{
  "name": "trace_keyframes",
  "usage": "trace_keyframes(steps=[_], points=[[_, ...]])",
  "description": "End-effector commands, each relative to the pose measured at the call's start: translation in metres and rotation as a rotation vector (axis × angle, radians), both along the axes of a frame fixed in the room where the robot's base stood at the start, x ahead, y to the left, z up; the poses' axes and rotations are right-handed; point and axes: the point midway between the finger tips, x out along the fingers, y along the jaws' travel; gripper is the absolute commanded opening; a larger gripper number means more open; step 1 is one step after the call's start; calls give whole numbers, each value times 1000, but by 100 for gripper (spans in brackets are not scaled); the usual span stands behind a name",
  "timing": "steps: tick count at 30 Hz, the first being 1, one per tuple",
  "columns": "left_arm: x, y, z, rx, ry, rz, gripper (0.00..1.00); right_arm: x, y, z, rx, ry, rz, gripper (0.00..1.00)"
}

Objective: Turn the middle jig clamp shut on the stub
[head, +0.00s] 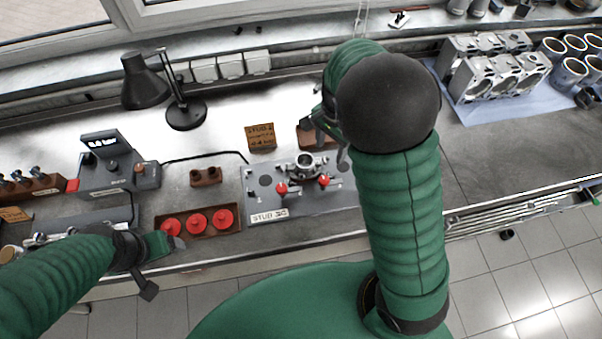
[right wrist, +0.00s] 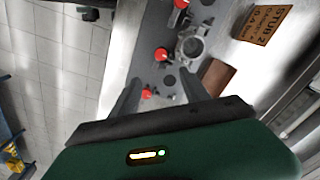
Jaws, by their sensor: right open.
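The grey jig plate (head: 268,205) lies on the bench with the round metal stub (head: 305,162) on it. The middle jig clamp (head: 324,181) has a red knob and stands by the stub; it also shows in the right wrist view (right wrist: 162,54). Another red knob (head: 281,188) is to its left. A third (right wrist: 147,93) shows between my right fingers in the right wrist view; my arm hides it in the head view. My right gripper (right wrist: 158,95) is open and empty above the plate's right part. My left gripper (head: 172,244) is by the red-cap tray; its jaws are unclear.
A brown tray (head: 200,236) with red round parts lies left of the plate. A brown block (head: 205,177), a card (head: 261,137) and a black lamp (head: 186,112) stand behind. Engine blocks (head: 492,72) are at the back right. The bench right of my arm is mostly clear.

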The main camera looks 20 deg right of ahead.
Motion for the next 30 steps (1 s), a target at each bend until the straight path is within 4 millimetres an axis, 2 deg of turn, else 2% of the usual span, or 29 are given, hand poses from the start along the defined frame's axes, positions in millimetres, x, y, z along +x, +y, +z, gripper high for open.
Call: trace_keyframes(steps=[4,7,21,25,30], points=[[0,0,2,0,0,-1,79,1,-3,-6,-1,6,-18,54],[0,0,4,0,0,-1,79,0,-3,-23,-1,8,-17,54],[0,0,16,0,0,0,79,-2,-3,-140,0,6,-16,54],[0,0,19,0,0,0,79,0,-3,-160,0,4,-15,54],[0,0,19,0,0,0,79,0,-2,-168,0,1,-13,54]])
